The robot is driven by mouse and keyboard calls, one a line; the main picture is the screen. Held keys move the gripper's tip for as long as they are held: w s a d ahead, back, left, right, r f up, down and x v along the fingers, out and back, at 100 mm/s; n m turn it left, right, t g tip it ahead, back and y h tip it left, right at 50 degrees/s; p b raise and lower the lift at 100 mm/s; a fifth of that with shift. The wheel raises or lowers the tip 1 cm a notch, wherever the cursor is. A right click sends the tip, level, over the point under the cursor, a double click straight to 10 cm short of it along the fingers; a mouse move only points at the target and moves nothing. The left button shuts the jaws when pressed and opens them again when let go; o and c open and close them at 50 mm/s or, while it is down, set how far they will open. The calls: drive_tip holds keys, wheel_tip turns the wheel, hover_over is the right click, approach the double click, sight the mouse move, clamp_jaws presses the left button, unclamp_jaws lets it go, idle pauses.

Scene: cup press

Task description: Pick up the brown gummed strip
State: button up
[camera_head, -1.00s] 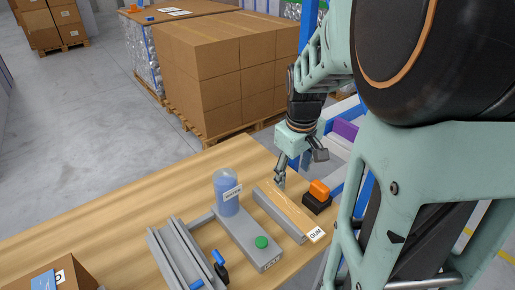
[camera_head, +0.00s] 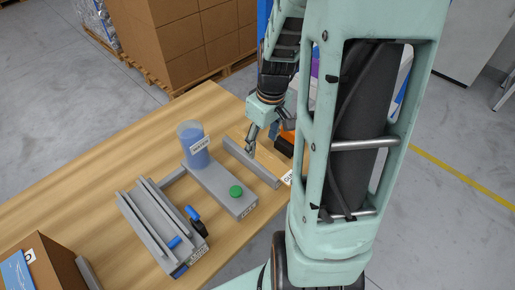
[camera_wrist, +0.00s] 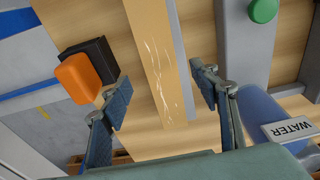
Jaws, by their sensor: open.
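The brown gummed strip (camera_wrist: 152,45) lies flat along a grey rail (camera_wrist: 178,35) and shows glossy streaks. In the wrist view it runs from the top edge to between my fingers. In the head view my gripper (camera_head: 262,142) and arm cover much of it, beside the grey rail (camera_head: 250,163). My gripper also shows in the wrist view (camera_wrist: 161,93). It is open and empty, with one finger on each side of the strip. I cannot tell how high the fingertips are above the table.
A black and orange block (camera_wrist: 82,75) sits close to one finger. A blue water cup (camera_head: 195,145) stands on a grey base with a green button (camera_head: 236,191). A grey channelled fixture (camera_head: 160,225) and a cardboard box (camera_head: 45,265) are further left. The table's left middle (camera_head: 75,190) is clear.

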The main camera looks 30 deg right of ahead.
sight(260, 153)
drive_tip(key=shift+w+a+f, duration=0.15)
drive_tip(key=shift+f, duration=1.35)
drive_tip(key=c, duration=0.9)
drive_tip(key=shift+c, duration=0.2)
drive_tip(key=shift+r, duration=0.15)
